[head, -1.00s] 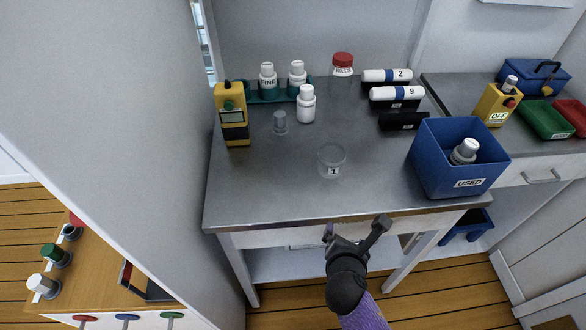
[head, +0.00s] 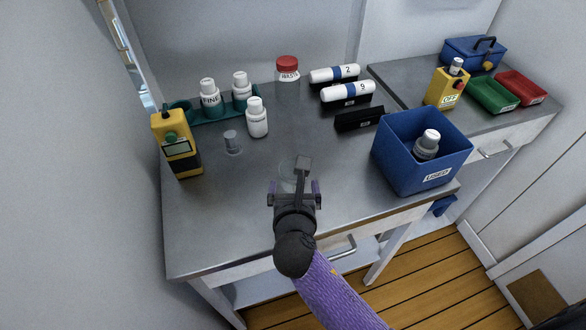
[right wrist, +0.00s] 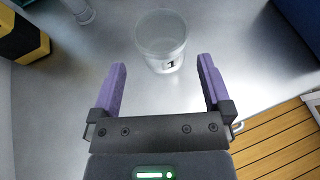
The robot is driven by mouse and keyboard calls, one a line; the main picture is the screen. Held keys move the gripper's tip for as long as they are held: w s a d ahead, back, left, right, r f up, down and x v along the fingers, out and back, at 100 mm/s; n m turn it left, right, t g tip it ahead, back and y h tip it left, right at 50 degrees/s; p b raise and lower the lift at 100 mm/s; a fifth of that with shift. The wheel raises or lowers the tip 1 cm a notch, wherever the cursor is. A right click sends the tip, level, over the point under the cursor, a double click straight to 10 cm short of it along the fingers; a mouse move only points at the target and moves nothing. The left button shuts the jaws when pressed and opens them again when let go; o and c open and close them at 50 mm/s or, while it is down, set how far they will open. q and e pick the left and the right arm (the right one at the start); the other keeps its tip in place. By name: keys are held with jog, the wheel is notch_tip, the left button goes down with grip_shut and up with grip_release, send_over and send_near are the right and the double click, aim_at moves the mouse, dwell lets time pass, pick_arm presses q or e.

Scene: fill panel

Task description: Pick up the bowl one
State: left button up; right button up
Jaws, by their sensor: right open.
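The clear glass bowl (right wrist: 160,38) labelled 1 stands upright on the grey metal table, just ahead of my right gripper in the right wrist view. In the head view the bowl (head: 287,168) is mostly hidden behind my right gripper (head: 295,189). In the right wrist view my right gripper (right wrist: 162,88) is open and empty. Its two purple fingers are spread apart, and the bowl lies beyond their tips, roughly centred between them. My left gripper is not in view.
A blue USED bin (head: 410,175) with a bottle inside stands to the right. A white bottle (head: 257,118) and a small clear cup (head: 232,143) stand behind to the left, near a yellow device (head: 178,145). The front left of the table (head: 215,225) is clear.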

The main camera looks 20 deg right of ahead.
aim_at(294, 162)
jog(key=b+x, duration=0.3)
jog(key=x, duration=0.4)
jog(key=shift+w+d, duration=0.15)
jog(key=shift+w, duration=0.1)
jog(key=shift+w+d, duration=0.1)
jog(key=shift+w, duration=0.2)
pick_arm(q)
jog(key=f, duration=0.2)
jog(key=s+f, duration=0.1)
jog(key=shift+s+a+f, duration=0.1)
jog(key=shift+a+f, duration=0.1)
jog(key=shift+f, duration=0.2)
pick_arm(e)
jog(key=shift+r, duration=0.15)
